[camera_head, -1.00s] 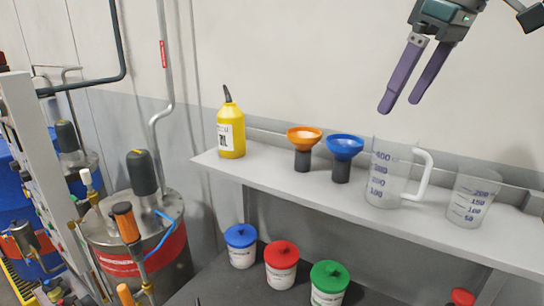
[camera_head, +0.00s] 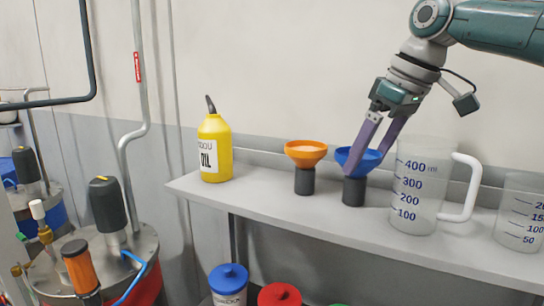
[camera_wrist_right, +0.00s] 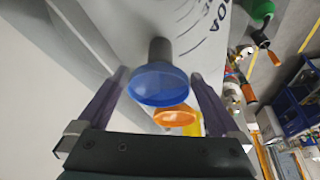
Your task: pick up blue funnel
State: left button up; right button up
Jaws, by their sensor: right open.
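The blue funnel (camera_head: 356,190) stands upright on the shelf, with a wide blue cone on a dark cylindrical lower part. My right gripper (camera_head: 367,164) is open over it, its purple fingers reaching down at the cone and partly covering it in the head view. In the right wrist view the blue funnel (camera_wrist_right: 158,84) lies between the two spread fingers of the right gripper (camera_wrist_right: 162,84). I cannot tell whether a finger touches the cone. My left gripper is not in view.
An orange funnel (camera_head: 305,153) stands close on the left of the blue one, and a clear measuring jug (camera_head: 415,195) close on the right. A yellow oil bottle (camera_head: 215,148) and a smaller beaker (camera_head: 522,210) share the shelf (camera_head: 270,212). Lidded pots (camera_head: 229,282) sit below.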

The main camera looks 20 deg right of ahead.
aim_at(356, 178)
jog(key=x, duration=0.4)
jog(key=shift+c, duration=0.2)
jog(key=c, duration=0.9)
